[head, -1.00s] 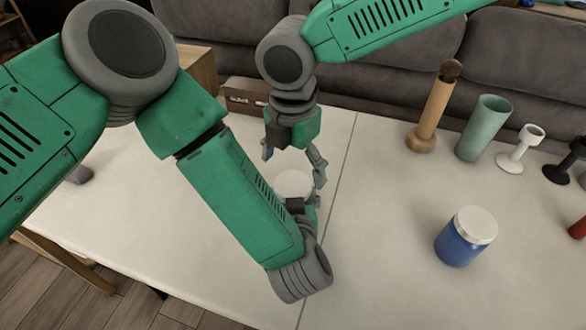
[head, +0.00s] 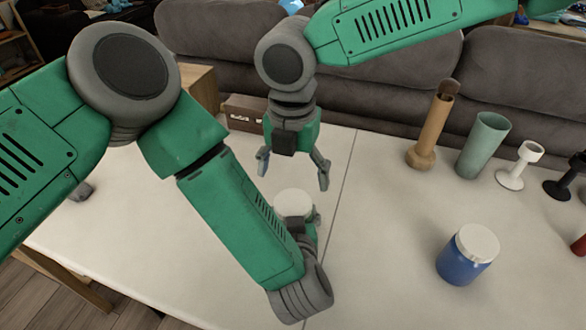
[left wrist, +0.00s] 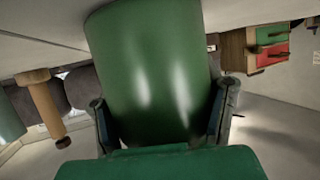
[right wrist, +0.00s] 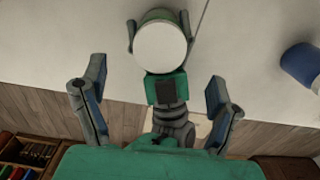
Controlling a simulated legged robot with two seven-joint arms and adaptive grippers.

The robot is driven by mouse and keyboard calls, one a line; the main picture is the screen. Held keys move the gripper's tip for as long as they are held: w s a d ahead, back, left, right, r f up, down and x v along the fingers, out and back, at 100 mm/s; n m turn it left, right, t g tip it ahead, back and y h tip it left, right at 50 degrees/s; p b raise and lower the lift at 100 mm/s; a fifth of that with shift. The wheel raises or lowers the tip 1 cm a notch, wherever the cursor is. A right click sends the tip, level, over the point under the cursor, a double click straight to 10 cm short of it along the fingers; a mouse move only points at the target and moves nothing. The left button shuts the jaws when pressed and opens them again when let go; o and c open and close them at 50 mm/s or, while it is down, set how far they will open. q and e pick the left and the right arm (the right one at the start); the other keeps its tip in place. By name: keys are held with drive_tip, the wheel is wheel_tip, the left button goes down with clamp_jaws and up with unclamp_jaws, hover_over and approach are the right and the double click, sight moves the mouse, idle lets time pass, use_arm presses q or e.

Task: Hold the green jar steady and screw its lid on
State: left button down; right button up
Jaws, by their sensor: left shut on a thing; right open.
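The green jar (left wrist: 155,75) stands between the fingers of my left gripper (left wrist: 160,118), which is shut on its sides. In the head view, my left arm hides most of the jar. Its white lid (head: 294,203) sits on top, and the right wrist view shows the lid (right wrist: 160,47) from above with a little green rim behind it. I cannot tell how tightly the lid is seated. My right gripper (head: 293,176) is open and empty above the lid, with its fingers apart and not touching it.
A blue jar (head: 463,264) with a white lid stands to the right on the white table (head: 390,250). A wooden pestle-like piece (head: 430,130), a pale green cup (head: 484,145) and a white stand (head: 520,165) line the back right. A grey sofa (head: 400,95) is behind.

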sight(293, 201)
wheel_tip(293, 201, down, 7)
drive_tip(key=shift+f, duration=0.15)
idle(0.4)
drive_tip(key=c, duration=1.2)
drive_tip(key=m, duration=0.3)
drive_tip(key=o, duration=1.2)
drive_tip(key=shift+o, duration=0.2)
